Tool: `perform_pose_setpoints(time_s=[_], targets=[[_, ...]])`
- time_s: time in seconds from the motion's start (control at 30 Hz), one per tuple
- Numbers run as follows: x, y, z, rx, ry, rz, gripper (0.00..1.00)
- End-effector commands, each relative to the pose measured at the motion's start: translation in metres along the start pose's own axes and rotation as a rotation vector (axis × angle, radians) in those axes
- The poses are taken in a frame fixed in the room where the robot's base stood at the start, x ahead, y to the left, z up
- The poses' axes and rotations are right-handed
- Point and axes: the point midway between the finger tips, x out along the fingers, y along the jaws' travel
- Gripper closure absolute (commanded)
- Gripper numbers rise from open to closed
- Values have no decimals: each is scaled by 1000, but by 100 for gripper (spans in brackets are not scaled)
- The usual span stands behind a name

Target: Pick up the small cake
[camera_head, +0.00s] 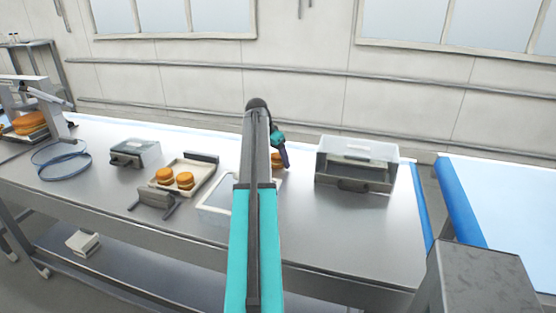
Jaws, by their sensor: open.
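Two small round golden-brown cakes sit side by side on a pale tray (203,178) left of my arm: a left cake (164,174) and a right cake (185,180). Another small orange-brown cake (277,159) shows just behind my gripper, mostly hidden by my arm and the gripper. My gripper (285,158) is open, near that partly hidden cake. I cannot tell whether the fingers touch it or are around it. A white-rimmed tray (213,212) is partly covered by my arm.
A clear-topped metal box (356,163) stands right of the gripper. A grey box (135,153), a blue cable coil (60,160) and a larger orange cake (30,123) at a machine are on the left. The steel table (330,230) is bare at front right.

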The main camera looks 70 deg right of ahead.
Motion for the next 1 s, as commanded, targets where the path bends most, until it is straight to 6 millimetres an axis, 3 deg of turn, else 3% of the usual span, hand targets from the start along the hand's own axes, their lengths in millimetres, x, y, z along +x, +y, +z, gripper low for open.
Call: perform_pose_setpoints(time_s=[0.4, 0.6, 1.0], targets=[[0, 0, 0, 1, 0, 0, 30], [0, 1, 0, 1, 0, 1, 62], [-2, 1, -2, 2, 0, 0, 62]])
